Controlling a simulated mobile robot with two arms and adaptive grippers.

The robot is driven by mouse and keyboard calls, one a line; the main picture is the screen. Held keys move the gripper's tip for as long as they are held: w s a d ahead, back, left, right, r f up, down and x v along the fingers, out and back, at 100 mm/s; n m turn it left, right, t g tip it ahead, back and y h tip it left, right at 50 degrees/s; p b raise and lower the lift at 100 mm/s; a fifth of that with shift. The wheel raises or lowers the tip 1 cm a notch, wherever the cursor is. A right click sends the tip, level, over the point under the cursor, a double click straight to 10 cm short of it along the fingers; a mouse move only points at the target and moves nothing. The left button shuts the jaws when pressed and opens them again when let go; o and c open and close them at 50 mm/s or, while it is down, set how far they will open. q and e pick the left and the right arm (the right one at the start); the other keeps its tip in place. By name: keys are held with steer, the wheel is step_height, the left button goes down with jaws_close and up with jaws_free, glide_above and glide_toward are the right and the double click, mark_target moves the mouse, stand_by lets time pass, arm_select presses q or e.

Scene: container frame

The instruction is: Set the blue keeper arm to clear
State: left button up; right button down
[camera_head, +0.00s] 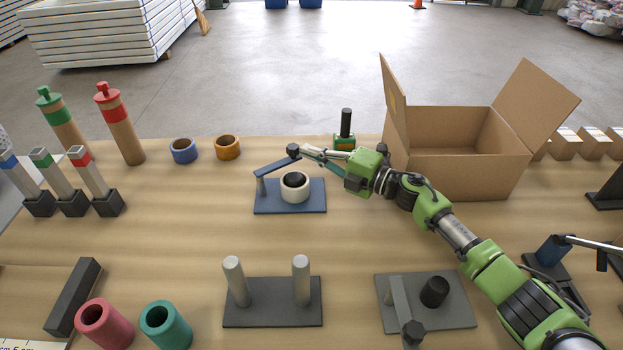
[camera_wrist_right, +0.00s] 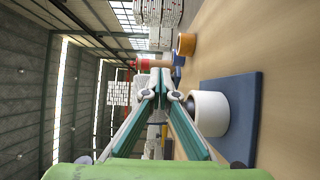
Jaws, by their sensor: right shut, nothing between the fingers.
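The blue keeper arm (camera_head: 273,164) is a thin bar on a short post at the left of a blue base plate (camera_head: 316,204). It points back and right in the head view, with a black knob (camera_head: 293,149) at its free end. A white ring (camera_head: 295,194) with a dark round top inside stands on the plate, in front of the bar. My right gripper (camera_head: 304,152) is shut and empty, its fingertips close to the knob; I cannot tell whether they touch. In the wrist view, the right fingers meet beside the white ring (camera_wrist_right: 208,114). My left gripper is out of view.
A cardboard box (camera_head: 465,170) stands behind my right arm. A green block with a black post (camera_head: 346,130) is behind the gripper. Blue (camera_head: 184,151) and orange (camera_head: 228,147) rings lie back left. A grey two-post stand (camera_head: 272,315) is in front.

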steer(key=shift+w+a, duration=0.1)
steer(key=shift+w, duration=0.1)
stand_by(0.4)
step_height(320, 180, up, 10)
stand_by(0.5)
